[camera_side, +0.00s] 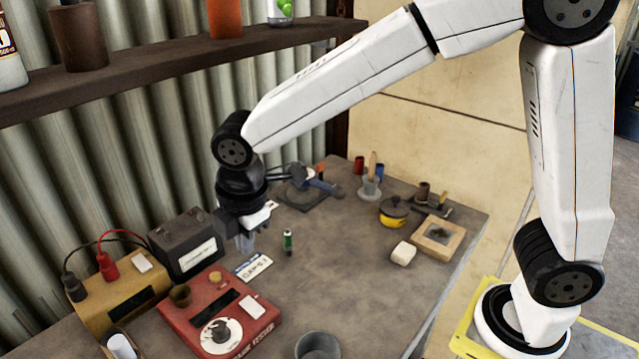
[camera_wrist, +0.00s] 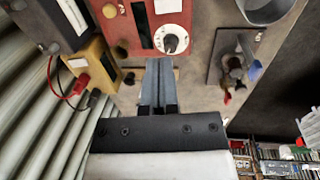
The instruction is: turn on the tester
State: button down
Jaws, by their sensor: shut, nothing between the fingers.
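The tester is a red box (camera_side: 190,308) with a white dial and dark knob (camera_side: 221,331), a dark window, a white label and partly legible lettering on its front edge. It lies flat on the bench at the lower left. In the wrist view the red box (camera_wrist: 125,25) is at the top, and its dial (camera_wrist: 172,38) shows near my fingertips. My gripper (camera_side: 245,244) points down above the bench, behind the red box and to the right of the black battery, apart from the dial. In the wrist view my gripper (camera_wrist: 158,68) has its fingers together and empty.
A yellow box (camera_side: 125,295) with red and black leads and a black battery (camera_side: 186,243) stand left of my gripper. A small green cell (camera_side: 288,241) and a printed card (camera_side: 254,265) lie near it. A grey cup (camera_side: 318,346) stands at the front. The middle bench is clear.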

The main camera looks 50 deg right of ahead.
aim_at(249, 302)
jog(key=shift+f, duration=0.1)
jog(key=shift+w+f, duration=0.35)
jog(key=shift+f, duration=1.95)
jog(key=shift+w+f, duration=0.3)
jog(key=shift+f, duration=1.95)
jog(key=shift+w+f, duration=0.35)
jog(key=shift+f, duration=1.95)
jog(key=shift+f+g, duration=0.25)
jog(key=shift+g, duration=0.05)
